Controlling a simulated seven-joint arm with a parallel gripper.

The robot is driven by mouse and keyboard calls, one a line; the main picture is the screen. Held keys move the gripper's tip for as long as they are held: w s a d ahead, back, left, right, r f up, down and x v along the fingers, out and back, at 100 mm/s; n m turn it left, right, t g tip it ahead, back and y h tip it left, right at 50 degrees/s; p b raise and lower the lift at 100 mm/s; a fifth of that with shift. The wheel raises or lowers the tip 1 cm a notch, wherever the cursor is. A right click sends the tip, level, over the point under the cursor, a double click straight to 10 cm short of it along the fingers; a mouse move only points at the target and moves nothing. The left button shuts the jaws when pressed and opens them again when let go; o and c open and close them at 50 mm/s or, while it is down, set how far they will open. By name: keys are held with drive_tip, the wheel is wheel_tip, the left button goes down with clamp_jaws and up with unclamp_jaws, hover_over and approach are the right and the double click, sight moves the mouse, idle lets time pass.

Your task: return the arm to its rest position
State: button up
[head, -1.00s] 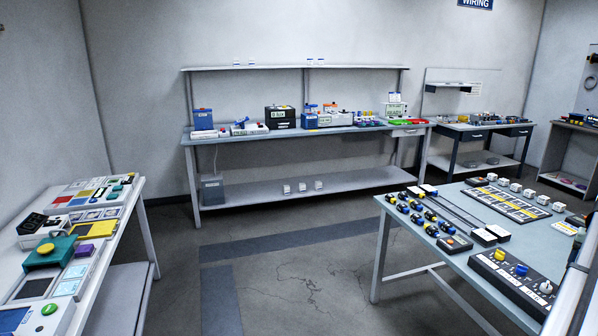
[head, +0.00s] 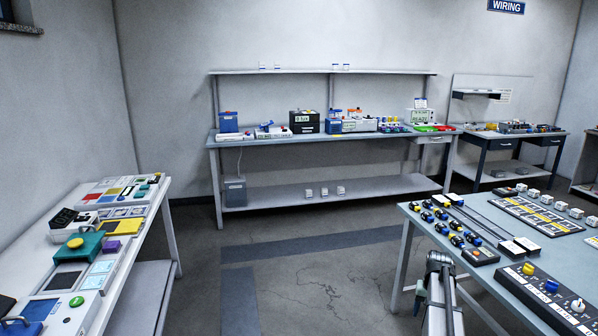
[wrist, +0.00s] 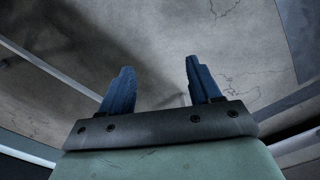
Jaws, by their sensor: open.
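My gripper (wrist: 158,88) shows in the wrist view with its two blue fingers spread apart. Nothing is between them. Beyond the fingers is bare, cracked grey floor (wrist: 225,45), with no object close to the fingertips. In the head view a grey metal part of my arm (head: 440,295) rises from the bottom edge, in front of the right table's left end. The gripper's fingers cannot be made out in that view.
The right table (head: 412,222) holds rows of connectors and a black knob box (head: 548,297). A left table (head: 166,195) carries panels and button boxes. A long bench (head: 290,141) stands at the back. Open floor (head: 310,275) lies between them.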

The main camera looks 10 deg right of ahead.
drive_tip(key=s+a+f+n, duration=0.15)
drive_tip(key=a+f, duration=0.25)
drive_tip(key=a, duration=0.8)
drive_tip(key=a+f+n, duration=0.2)
drive_tip(key=a+f, duration=0.2)
drive_tip(key=a, duration=0.8)
drive_tip(key=s+a+f+n, duration=0.2)
drive_tip(key=s+a, duration=0.2)
drive_tip(key=a, duration=0.5)
drive_tip(key=s+a+f+n, duration=0.1)
drive_tip(key=s+a+f, duration=0.25)
drive_tip(key=a, duration=0.45)
drive_tip(key=s+f+g, duration=0.3)
drive_tip(key=s+f, duration=0.7)
drive_tip(key=s, duration=0.5)
drive_tip(key=s+f+g, duration=0.3)
drive_tip(key=s+f, duration=0.6)
drive_tip(key=s, duration=0.6)
drive_tip(key=shift+f+g, duration=0.4)
drive_tip(key=shift+a, duration=0.1)
